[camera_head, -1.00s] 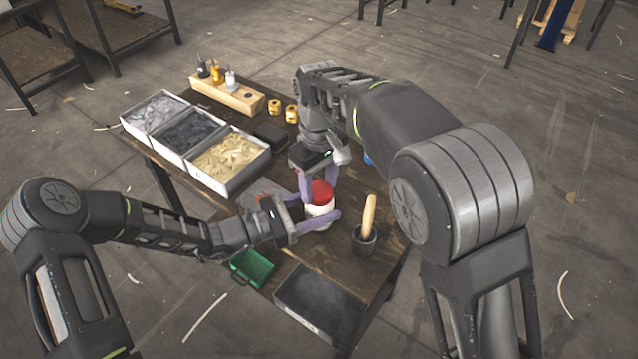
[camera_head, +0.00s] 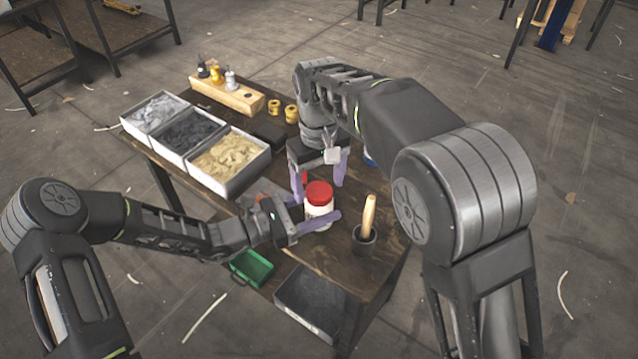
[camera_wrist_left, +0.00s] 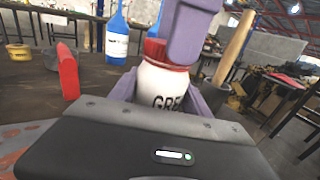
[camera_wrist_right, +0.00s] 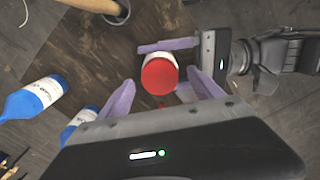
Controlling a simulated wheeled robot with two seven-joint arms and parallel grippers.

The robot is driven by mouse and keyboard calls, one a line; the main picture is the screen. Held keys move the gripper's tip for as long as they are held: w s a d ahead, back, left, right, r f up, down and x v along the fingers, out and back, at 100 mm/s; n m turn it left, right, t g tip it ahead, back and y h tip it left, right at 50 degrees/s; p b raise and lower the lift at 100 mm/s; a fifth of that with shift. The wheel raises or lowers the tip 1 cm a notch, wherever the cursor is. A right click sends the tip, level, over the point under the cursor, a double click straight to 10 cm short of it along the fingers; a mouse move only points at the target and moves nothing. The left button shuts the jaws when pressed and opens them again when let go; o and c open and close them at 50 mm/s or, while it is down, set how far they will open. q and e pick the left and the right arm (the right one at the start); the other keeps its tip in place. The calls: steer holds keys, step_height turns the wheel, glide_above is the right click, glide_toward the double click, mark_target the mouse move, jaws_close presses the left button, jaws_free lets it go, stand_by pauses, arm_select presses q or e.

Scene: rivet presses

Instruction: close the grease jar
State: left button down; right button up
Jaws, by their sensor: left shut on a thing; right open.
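The grease jar (camera_head: 318,213) is white with a red lid (camera_head: 319,193) on its mouth. It stands upright near the middle of the table. My left gripper (camera_head: 318,222) is shut on the jar's body from the left. The jar's lettering shows in the left wrist view (camera_wrist_left: 165,88), where a finger partly hides the lid (camera_wrist_left: 155,48). My right gripper (camera_head: 322,180) is open just behind and above the lid. In the right wrist view its fingers (camera_wrist_right: 160,95) are apart, with the lid (camera_wrist_right: 160,75) beyond them. I cannot tell how tight the lid is.
A dark pot with a wooden-handled tool (camera_head: 366,238) stands right of the jar. Blue bottles (camera_wrist_right: 35,98) are near my right gripper. Parts trays (camera_head: 230,160), a wooden bottle rack (camera_head: 228,95) and yellow rolls (camera_head: 291,113) are behind. A green bin (camera_head: 252,266) and black tray (camera_head: 312,300) are at the front.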

step_height(320, 180, up, 7)
steer(key=shift+f, duration=0.1)
stand_by(0.3)
arm_select(q)
steer(key=shift+c, duration=2.1)
jaws_free()
steer(key=shift+a, duration=0.1)
steer(key=shift+b+v, duration=0.6)
steer(key=shift+v, duration=3.25)
arm_select(e)
steer(key=shift+f, duration=0.55)
